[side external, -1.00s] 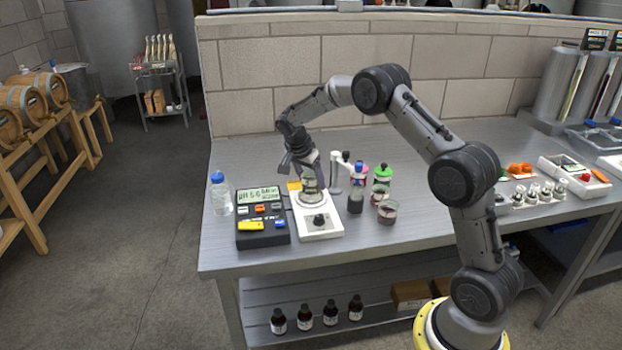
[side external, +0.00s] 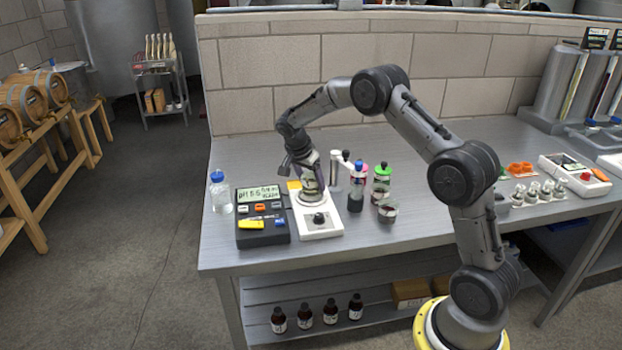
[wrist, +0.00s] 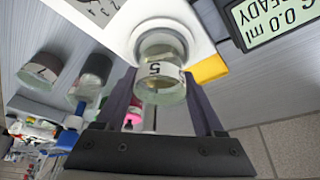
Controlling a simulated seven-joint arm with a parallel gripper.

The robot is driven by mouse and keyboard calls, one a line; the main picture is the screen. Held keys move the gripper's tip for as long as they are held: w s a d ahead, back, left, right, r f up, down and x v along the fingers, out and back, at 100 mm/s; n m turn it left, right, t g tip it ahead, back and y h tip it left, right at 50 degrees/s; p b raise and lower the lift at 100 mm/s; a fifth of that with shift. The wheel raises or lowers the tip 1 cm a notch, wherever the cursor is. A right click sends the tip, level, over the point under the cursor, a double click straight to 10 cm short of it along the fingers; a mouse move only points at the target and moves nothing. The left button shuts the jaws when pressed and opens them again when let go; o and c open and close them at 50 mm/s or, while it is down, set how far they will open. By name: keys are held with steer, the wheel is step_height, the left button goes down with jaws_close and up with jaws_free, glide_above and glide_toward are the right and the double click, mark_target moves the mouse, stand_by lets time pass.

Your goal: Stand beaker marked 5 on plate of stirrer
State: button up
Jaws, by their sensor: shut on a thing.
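The beaker marked 5 (wrist: 162,72) is clear glass with a pale liquid and a white label. It is upright over the round plate of the white stirrer (side external: 321,224). It also shows in the side view (side external: 312,183). My gripper (wrist: 163,85) is shut on the beaker, with one dark finger on each side. In the side view my gripper (side external: 308,168) is above the stirrer. The plate (wrist: 150,25) shows around the beaker's base; I cannot tell whether the base touches it.
A dark meter (side external: 263,215) with a lit display stands left of the stirrer, and a blue-capped bottle (side external: 221,195) beyond it. Beakers with dark liquid (side external: 387,212) and capped bottles (side external: 382,175) stand to the right. The table's front left is clear.

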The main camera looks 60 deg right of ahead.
steer(key=shift+f, duration=0.6)
stand_by(1.1)
steer(key=o, duration=1.4)
steer(key=shift+r, duration=3.05)
